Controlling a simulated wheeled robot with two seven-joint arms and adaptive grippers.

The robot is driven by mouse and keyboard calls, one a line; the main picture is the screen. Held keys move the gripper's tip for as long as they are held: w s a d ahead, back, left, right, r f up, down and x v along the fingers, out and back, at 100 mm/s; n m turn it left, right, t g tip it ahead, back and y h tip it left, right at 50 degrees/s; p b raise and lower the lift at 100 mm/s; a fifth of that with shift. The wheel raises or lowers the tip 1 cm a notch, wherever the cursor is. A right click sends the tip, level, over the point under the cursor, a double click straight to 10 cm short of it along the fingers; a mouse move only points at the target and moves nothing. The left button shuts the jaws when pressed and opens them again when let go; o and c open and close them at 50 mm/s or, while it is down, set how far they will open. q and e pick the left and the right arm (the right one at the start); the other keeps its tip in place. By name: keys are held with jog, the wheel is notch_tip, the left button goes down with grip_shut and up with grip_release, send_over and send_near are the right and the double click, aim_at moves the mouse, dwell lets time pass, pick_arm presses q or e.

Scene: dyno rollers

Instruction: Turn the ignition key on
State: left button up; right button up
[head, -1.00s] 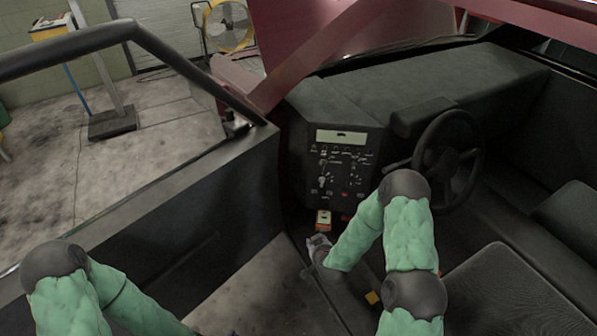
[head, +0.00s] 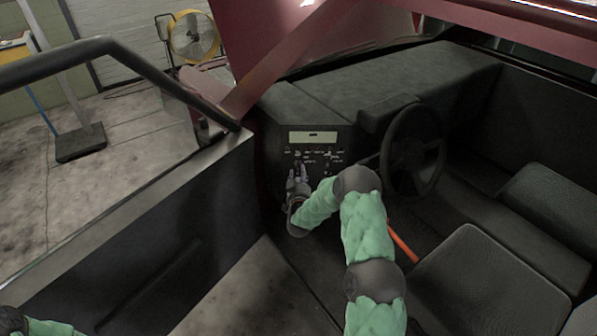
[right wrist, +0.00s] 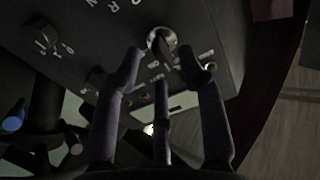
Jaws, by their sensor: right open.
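The dark control panel (head: 277,148) stands at the centre of the cab in the head view, with rows of small knobs and labels. In the right wrist view, a round metallic ignition switch (right wrist: 153,36) with a dark key-like piece (right wrist: 167,48) is on the panel (right wrist: 118,38), near the labels. My right gripper (head: 299,168) is in front of the panel's lower part, and it shows in the right wrist view (right wrist: 163,60) with its fingers spread on either side of the key-like piece. Contact cannot be told. My left gripper is out of view.
A black steering wheel (head: 412,150) is right of the panel. A dark seat (head: 485,285) is at lower right, and an orange lever (head: 402,243) stands beside my right arm. The door (head: 190,240) borders the left. Other knobs (right wrist: 42,36) surround the switch.

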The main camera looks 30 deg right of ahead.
jog(key=shift+b+x, duration=0.3)
jog(key=shift+x, duration=1.35)
grip_shut()
